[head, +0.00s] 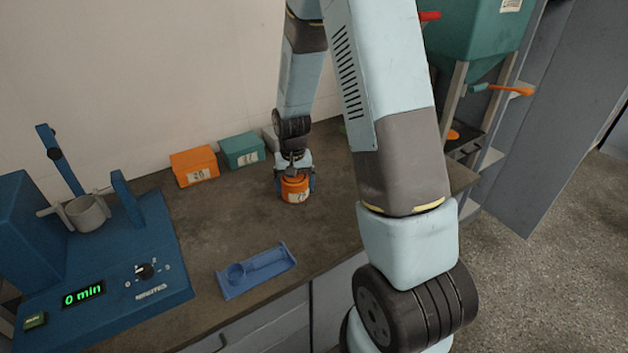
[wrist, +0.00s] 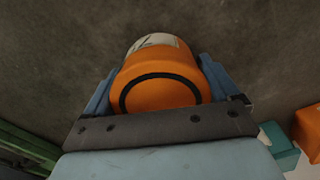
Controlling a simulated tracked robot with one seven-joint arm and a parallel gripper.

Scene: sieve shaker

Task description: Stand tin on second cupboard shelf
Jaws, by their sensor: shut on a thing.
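An orange box (head: 194,166) and a teal box (head: 241,150) stand by the wall, left of the tin. A blue tray (head: 256,270) lies near the front edge. The blue shaker (head: 100,270) fills the left. A teal hopper (head: 470,35) stands at the right.

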